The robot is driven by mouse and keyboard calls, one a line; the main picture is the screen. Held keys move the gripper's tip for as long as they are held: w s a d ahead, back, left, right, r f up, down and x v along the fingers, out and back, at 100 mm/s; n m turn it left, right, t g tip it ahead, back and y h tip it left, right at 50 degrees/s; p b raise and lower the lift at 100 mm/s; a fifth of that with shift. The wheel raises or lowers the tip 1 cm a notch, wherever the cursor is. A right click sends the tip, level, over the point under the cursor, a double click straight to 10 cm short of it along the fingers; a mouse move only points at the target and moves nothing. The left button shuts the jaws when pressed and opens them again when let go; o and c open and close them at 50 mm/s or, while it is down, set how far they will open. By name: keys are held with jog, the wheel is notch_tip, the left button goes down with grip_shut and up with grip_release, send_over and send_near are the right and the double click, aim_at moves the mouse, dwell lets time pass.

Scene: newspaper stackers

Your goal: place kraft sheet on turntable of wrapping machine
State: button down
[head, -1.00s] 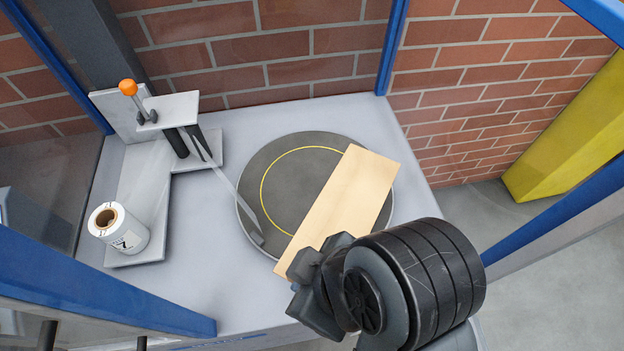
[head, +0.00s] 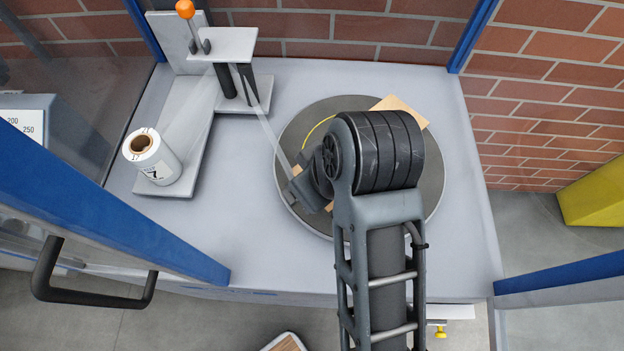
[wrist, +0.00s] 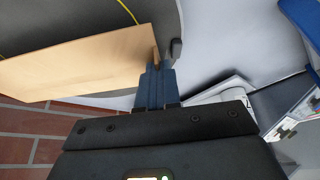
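The kraft sheet (head: 401,109) is a flat tan rectangle over the round dark grey turntable (head: 433,158), which has a yellow ring. In the head view my arm hides the sheet's middle; its far corner and small bits near my gripper show. My gripper (head: 306,187) is at the sheet's near left end, over the turntable's left part. In the wrist view the sheet (wrist: 85,65) runs left from my close-set fingers (wrist: 163,68), which appear shut on its end. I cannot tell whether the sheet touches the turntable (wrist: 60,18) or hovers just above it.
The wrapping machine's grey table (head: 240,235) has clear room around the turntable. A bracket with an orange knob (head: 185,9) and a white label roll (head: 152,157) stand at the left. Blue frame bars (head: 90,200) flank the table, and a brick wall (head: 350,32) is behind.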

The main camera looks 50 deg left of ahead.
jog(key=shift+f, duration=2.1)
jog(key=c, duration=1.3)
grip_release()
jog(key=shift+c, duration=0.2)
jog(key=v, duration=1.2)
jog(key=shift+p, duration=0.35)
